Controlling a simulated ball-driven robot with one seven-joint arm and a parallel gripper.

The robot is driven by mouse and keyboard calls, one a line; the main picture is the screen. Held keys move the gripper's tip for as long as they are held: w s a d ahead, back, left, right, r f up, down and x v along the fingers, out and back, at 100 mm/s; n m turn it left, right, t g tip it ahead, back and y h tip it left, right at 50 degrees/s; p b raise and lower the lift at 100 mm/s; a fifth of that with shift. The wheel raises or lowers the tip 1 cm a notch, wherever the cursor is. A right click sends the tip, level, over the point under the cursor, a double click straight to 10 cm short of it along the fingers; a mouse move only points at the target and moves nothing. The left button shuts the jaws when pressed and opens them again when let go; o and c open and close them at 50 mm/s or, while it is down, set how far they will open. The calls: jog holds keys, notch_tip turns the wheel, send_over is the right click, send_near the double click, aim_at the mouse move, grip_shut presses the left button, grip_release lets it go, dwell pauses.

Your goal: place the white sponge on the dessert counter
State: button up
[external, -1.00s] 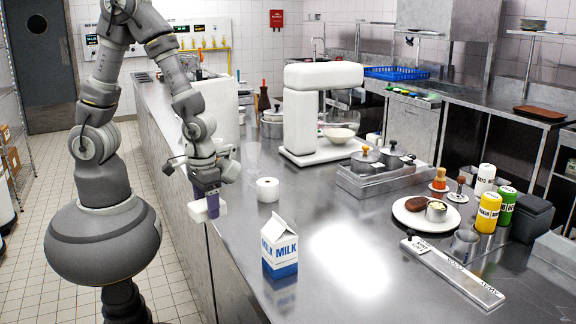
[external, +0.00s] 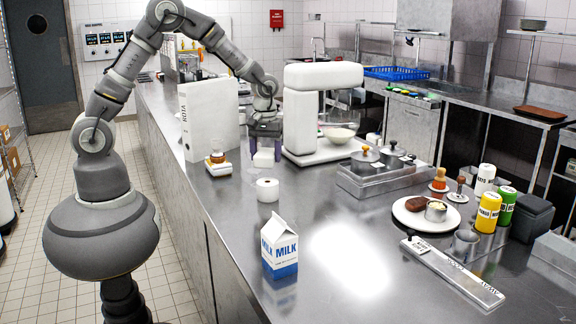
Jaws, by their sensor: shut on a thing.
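The white sponge (external: 264,159) is a small white block in the external view. My gripper (external: 264,150) is shut on it, with dark purple fingers on both sides. They are above the long steel counter (external: 215,205), between the white binder and the white mixer. I cannot tell whether the sponge touches the counter top. No label shows which surface is the dessert counter.
The white mixer (external: 300,110) is close on the right, the binder (external: 208,120) on the left. A small jar on a white base (external: 218,168) stands by the binder.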

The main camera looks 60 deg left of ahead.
jog(key=w+a+r+n, duration=0.2)
jog(key=w+a, duration=0.1)
jog(key=a, duration=0.6)
jog(key=w+a+r+n+p, duration=0.1)
jog(key=w+a+r+n, duration=0.2)
jog(key=a, duration=0.7)
jog(key=w+a+r+n, duration=0.2)
jog(key=w+a, duration=0.1)
jog(key=a, duration=0.6)
jog(key=f+b, duration=0.2)
jog(key=f, duration=0.7)
jog(key=f+b, duration=0.2)
jog(key=f, duration=0.6)
jog(key=shift+s+f, duration=0.2)
jog(key=shift+f, duration=0.2)
jog(key=shift+r, duration=0.1)
jog(key=o, duration=1)
